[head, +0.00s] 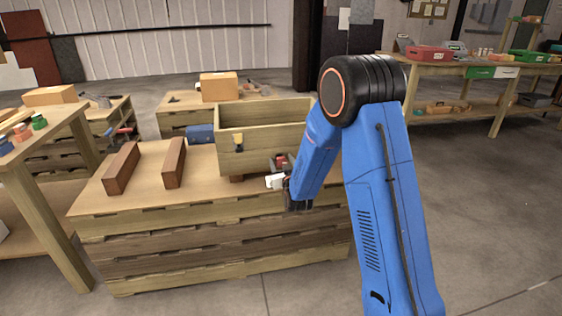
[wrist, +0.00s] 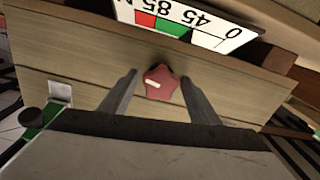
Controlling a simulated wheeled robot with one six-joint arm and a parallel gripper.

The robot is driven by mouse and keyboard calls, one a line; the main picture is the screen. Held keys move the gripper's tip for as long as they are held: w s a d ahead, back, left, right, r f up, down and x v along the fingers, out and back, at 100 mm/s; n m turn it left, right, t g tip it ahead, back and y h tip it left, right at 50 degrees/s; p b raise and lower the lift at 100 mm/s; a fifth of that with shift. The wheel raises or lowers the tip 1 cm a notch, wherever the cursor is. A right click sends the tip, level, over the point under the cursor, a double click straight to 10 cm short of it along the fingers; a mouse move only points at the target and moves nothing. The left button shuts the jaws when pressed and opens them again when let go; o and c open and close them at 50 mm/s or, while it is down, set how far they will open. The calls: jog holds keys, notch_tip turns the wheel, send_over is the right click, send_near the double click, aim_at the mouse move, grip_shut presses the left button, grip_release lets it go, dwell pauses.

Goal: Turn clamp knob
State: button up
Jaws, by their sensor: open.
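The clamp knob (wrist: 160,84) is a red, star-shaped knob with a white mark, on a pale wooden board in the wrist view. My gripper (wrist: 160,77) is open, with one finger on each side of the knob and a visible gap to each. A white scale plate (wrist: 190,27) with red and green bands and the numbers 0, 45 and 85 shows upside down above the knob. In the head view my gripper (head: 284,186) is low beside the front right of a wooden box (head: 262,157).
The box stands on a pallet-built table (head: 140,203). Two brown wooden blocks, one at the left (head: 121,168) and one nearer the box (head: 174,162), lie on it. A green part (wrist: 42,117) with a black round end is at the wrist view's left. Open floor lies right.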

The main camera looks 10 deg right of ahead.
jog(key=c, duration=1.1)
jog(key=shift+o, duration=0.2)
jog(key=shift+m, duration=0.3)
jog(key=shift+d+m, duration=0.15)
jog(key=shift+m, duration=2.45)
jog(key=o, duration=1.1)
jog(key=shift+c, duration=0.2)
jog(key=shift+s, duration=0.15)
